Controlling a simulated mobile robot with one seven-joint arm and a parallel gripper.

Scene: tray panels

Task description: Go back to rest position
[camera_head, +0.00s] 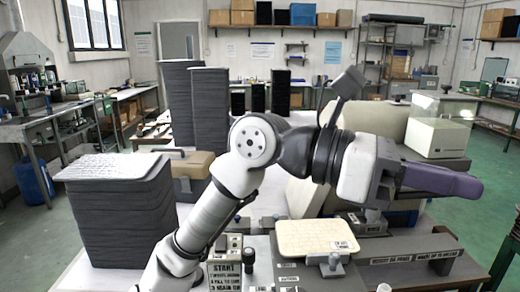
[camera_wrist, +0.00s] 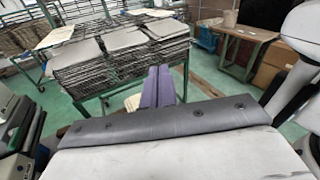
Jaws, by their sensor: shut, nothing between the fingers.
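My gripper (camera_head: 478,189) points to the right in the camera_head view, raised above the work table. Its purple fingers also show in the camera_wrist view (camera_wrist: 160,72), where they lie together with nothing between them. My white and grey arm reaches up from the bottom and bends over the table. A cream panel (camera_head: 312,239) lies flat in a dark fixture below my arm, apart from the gripper. A tall stack of dark panels (camera_head: 118,215) with a light sheet on top stands at left.
Taller dark stacks (camera_head: 203,108) stand behind my arm. A tan box (camera_head: 190,165) sits beside the left stack. The camera_wrist view shows a loaded rack of grey panels (camera_wrist: 120,62) beyond the fingers. Green floor is open at right.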

